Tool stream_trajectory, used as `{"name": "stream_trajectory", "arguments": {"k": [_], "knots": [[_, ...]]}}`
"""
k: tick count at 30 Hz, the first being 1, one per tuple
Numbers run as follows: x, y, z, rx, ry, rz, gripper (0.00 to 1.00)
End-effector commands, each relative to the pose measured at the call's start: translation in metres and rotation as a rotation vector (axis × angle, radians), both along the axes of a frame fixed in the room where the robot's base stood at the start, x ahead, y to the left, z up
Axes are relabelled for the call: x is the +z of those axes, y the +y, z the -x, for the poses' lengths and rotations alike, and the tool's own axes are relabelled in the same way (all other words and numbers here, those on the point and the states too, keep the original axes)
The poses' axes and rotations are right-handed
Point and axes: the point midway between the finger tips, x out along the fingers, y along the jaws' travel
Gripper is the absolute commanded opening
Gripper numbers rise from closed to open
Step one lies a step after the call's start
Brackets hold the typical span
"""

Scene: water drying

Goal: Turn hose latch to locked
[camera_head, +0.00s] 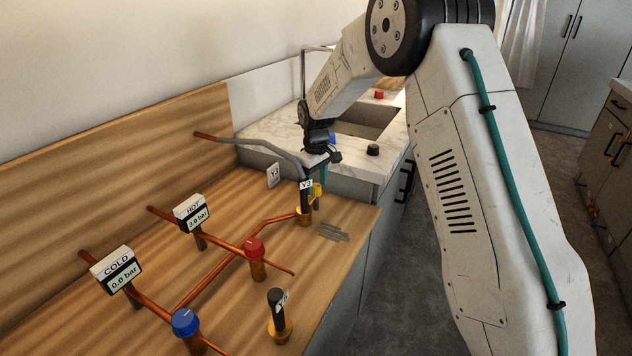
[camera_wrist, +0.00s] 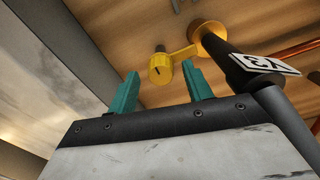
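The hose latch is a small yellow knob (camera_wrist: 160,71) with a dark mark, on a yellow arm beside a yellow collar (camera_wrist: 208,38). A black hose end (camera_wrist: 245,64) with a white tag enters the collar. In the head view the yellow latch (camera_head: 316,189) shows beside the tagged hose end on a copper base (camera_head: 304,217), partly hidden by my gripper. My gripper (camera_wrist: 161,72) has two teal fingers, apart, one on each side of the knob in the wrist view. No contact shows; the depth between fingertips and knob is unclear. The fingers (camera_head: 323,172) are small in the head view.
A red valve (camera_head: 254,248), a blue valve (camera_head: 185,322) and another black fitting with yellow collar (camera_head: 279,325) stand on the wooden counter. Copper pipes and HOT (camera_head: 191,212) and COLD (camera_head: 115,268) gauges lie left. A sink (camera_head: 368,119) is behind. Slots (camera_head: 333,232) lie right of the latch.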

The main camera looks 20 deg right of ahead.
Motion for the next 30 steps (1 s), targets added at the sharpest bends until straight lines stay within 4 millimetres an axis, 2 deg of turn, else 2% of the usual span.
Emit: {"name": "stream_trajectory", "arguments": {"k": [5,18,22,30], "knots": [[0.004,0.000,0.000,0.000,-0.001,-0.001,0.50],[0.070,0.000,0.000,0.000,-0.002,0.000,0.50],[0.077,0.000,0.000,0.000,0.000,0.000,0.50],[0.078,0.000,0.000,0.000,0.001,0.001,0.50]]}}
